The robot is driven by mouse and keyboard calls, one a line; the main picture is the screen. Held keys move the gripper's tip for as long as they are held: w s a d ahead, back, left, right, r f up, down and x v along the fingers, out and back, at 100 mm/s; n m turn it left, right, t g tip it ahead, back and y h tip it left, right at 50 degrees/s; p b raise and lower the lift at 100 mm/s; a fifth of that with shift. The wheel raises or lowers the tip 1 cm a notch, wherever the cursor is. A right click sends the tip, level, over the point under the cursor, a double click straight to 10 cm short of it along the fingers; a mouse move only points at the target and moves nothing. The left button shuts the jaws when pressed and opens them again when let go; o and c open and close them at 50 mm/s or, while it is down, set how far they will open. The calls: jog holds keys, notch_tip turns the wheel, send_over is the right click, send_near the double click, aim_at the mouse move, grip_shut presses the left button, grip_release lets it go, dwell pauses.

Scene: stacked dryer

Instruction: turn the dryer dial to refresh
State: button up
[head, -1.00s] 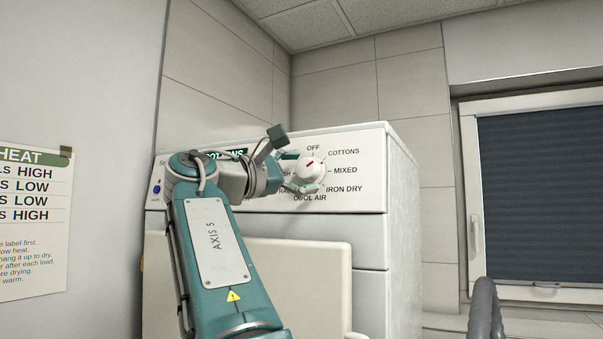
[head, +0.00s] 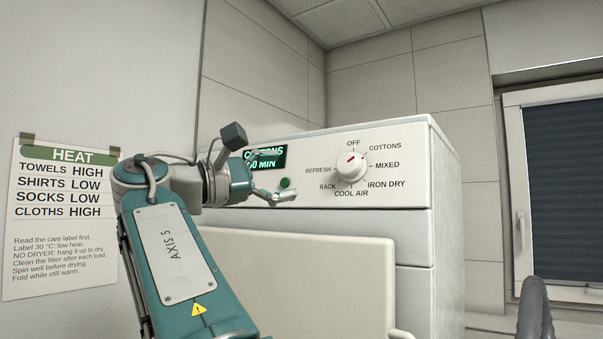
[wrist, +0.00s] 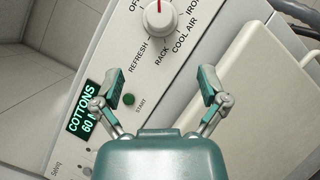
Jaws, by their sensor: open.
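The round white dial (head: 351,166) is on the dryer's front panel, with a red mark pointing to the upper right, toward COTTONS. The REFRESH label (head: 318,170) is to the dial's left. My gripper (head: 270,178) is open and empty, left of the dial and apart from it. In the wrist view the dial (wrist: 166,17) is at the top, partly cut off, beyond the spread fingers (wrist: 162,85). The display (head: 265,158) reads COTTONS with a minutes line, partly hidden by my gripper.
A green START button (wrist: 128,99) lies between the dial and the display. A pale door panel (head: 300,275) stands out below the control panel. A HEAT sign (head: 66,215) hangs on the left wall, and a window (head: 565,190) is at right.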

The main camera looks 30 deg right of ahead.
dwell(0.3)
jog(key=n+t+h, duration=0.1)
jog(key=n+t, duration=0.9)
jog(key=n, duration=0.8)
send_near(344, 166)
jog(key=x, duration=1)
jog(key=shift+d, duration=0.1)
jog(key=c, duration=1.1)
